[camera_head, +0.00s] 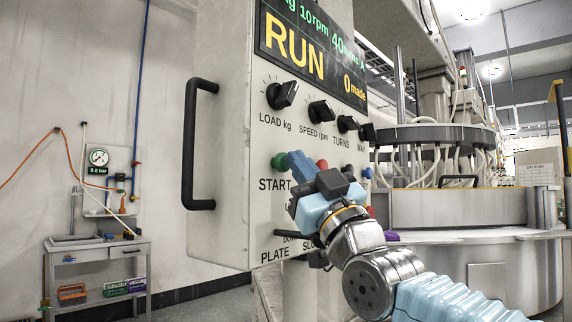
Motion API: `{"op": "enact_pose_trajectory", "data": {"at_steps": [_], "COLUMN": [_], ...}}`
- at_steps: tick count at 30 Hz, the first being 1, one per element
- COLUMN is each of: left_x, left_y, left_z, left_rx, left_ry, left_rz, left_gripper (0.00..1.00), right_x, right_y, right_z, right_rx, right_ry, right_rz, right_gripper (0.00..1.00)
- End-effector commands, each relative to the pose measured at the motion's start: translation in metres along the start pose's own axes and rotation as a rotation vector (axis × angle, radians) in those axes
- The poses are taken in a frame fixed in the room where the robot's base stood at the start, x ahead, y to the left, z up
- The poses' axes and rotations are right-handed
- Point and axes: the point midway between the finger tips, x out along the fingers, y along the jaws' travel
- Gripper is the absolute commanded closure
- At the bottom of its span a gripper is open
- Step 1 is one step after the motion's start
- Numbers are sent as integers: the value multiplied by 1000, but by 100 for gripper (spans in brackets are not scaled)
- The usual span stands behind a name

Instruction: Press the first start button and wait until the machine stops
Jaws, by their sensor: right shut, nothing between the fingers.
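The control panel (228,130) of the machine faces me, with a display (310,50) that reads RUN, 10 rpm and 0 made. The green start button (280,161) sits above the word START at the panel's left. My right gripper (297,166) is shut and empty, its blue tip just right of the green button in the picture. I cannot tell whether it touches the panel. It hides part of the button row. A red button (322,163) shows just behind it. The lapping machine (450,210) stands behind the panel at right. My left gripper is out of view.
Several black knobs (282,94) stick out above the buttons. A black handle (195,145) juts from the panel's left side. A small bench (98,255) with a pressure gauge (98,157) reading 0.0 bar stands by the left wall. The floor between is clear.

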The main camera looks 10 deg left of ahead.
Motion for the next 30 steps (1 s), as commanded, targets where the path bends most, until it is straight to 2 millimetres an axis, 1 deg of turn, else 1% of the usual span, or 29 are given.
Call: {"op": "enact_pose_trajectory", "data": {"at_steps": [1,6,17,24,30], "left_x": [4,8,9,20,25], "left_y": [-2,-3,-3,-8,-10], "left_z": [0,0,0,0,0], "left_rx": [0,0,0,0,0], "left_ry": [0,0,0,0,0], "left_rz": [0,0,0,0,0], "left_gripper": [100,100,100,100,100], "right_x": [-4,-9,-11,-28,-40], "right_y": [1,5,7,18,28], "right_z": [1,-4,-6,-16,-27], "right_rx": [0,1,0,-1,-1], "right_ry": [-1,1,1,1,1], "right_rz": [0,1,1,1,2], "right_gripper": [100,100,100,100,100]}}
